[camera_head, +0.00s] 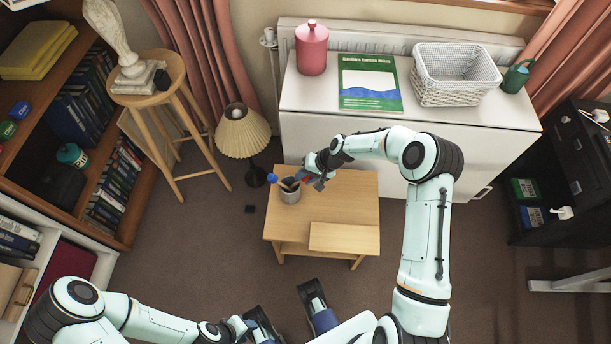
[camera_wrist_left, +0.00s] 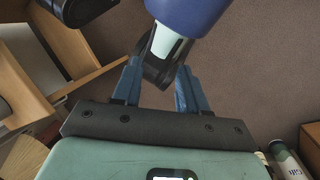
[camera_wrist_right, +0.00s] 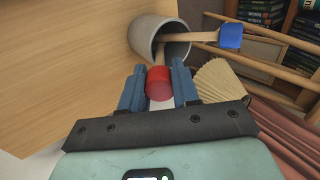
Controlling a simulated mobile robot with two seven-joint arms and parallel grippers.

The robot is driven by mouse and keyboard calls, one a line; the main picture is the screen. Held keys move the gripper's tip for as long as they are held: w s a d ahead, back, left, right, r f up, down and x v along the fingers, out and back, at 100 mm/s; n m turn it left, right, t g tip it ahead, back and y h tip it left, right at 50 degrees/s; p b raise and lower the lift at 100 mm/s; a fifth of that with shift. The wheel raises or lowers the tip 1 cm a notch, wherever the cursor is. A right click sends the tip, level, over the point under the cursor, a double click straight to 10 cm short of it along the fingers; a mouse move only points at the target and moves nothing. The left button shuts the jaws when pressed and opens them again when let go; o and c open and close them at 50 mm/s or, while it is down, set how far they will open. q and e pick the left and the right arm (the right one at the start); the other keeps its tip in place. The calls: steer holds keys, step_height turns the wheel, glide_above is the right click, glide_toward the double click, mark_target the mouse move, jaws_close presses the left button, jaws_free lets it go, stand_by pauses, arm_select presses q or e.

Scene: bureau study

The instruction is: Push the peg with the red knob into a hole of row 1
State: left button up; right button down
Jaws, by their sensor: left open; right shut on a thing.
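The red-knobbed peg (camera_wrist_right: 158,82) is between the fingers of my right gripper (camera_wrist_right: 158,86), which is shut on its knob. Its shaft points toward the mouth of a grey cup (camera_head: 290,192); how far it sits inside I cannot tell. A peg with a blue knob (camera_wrist_right: 229,36) leans in the cup, its knob sticking out. In the head view my right gripper (camera_head: 318,178) is just right of the cup. A flat wooden board (camera_head: 344,237) lies on the table's front right; no holes show on it. My left gripper (camera_head: 258,325) is open and empty, low near my base.
The small wooden table (camera_head: 348,196) has bare room right of the cup. A lamp (camera_head: 243,133) stands behind left, beside a tall stool (camera_head: 148,95). A white cabinet (camera_head: 420,150) with a basket (camera_head: 455,75) stands behind the table.

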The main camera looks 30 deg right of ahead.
arm_select(q)
steer(key=shift+g, duration=0.4)
steer(key=shift+s+r+p, duration=0.3)
steer(key=shift+r+p, duration=0.5)
steer(key=shift+p, duration=0.2)
steer(key=shift+s+r+p, duration=0.25)
steer(key=shift+r+p, duration=0.6)
steer(key=shift+p, duration=0.15)
steer(key=shift+s+r+p, duration=0.3)
steer(key=shift+r+p, duration=0.5)
steer(key=shift+p, duration=0.2)
arm_select(e)
steer(key=v, duration=1.1)
steer(key=shift+s, duration=0.1)
